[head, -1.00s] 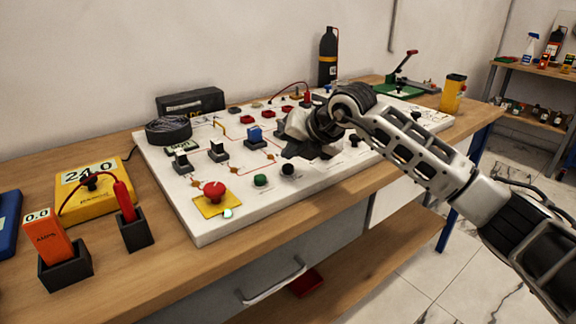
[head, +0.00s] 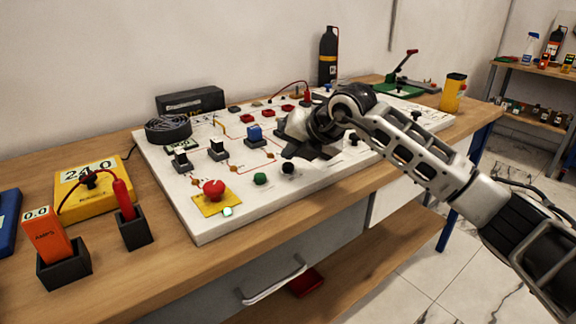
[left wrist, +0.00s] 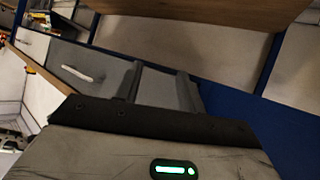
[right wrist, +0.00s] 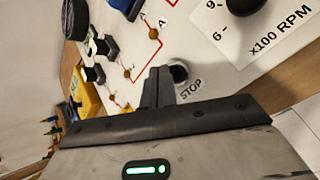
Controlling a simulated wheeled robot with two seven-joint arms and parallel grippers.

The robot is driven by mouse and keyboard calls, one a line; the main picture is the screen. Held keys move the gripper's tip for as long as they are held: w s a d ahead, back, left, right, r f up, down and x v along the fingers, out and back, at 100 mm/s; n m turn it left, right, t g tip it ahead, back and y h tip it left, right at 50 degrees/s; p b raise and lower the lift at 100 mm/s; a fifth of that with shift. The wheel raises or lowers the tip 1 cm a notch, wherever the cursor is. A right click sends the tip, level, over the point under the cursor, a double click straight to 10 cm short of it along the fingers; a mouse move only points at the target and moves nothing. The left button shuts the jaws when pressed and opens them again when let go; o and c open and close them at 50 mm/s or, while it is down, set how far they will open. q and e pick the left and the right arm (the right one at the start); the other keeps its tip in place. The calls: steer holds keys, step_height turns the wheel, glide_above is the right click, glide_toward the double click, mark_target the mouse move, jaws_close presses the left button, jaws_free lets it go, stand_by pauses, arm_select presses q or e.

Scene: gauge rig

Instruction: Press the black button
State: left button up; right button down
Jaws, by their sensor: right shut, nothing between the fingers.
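The black button (head: 288,168) is a small round knob near the front edge of the white panel, just right of the green button (head: 260,179). In the right wrist view the black button (right wrist: 179,73) has the word STOP printed beside it. My right gripper (head: 291,154) is shut and empty, just above and behind the button in the head view. Its fingertips (right wrist: 161,72) appear right beside the button in the wrist view; I cannot tell whether they touch it. My left gripper (left wrist: 157,82) is open and empty, away from the panel.
The white panel (head: 190,222) also carries a red mushroom button (head: 213,188) on a yellow plate, a blue switch (head: 254,134) and a dial (right wrist: 245,5).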

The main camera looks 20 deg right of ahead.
mark_target(291, 167)
steer(key=shift+f+b, duration=0.45)
steer(key=shift+f, duration=0.35)
stand_by(0.8)
steer(key=shift+r, duration=0.15)
steer(key=shift+r+p, duration=0.6)
steer(key=shift+r, duration=0.25)
steer(key=shift+r+p, duration=1.6)
steer(key=shift+r, duration=0.95)
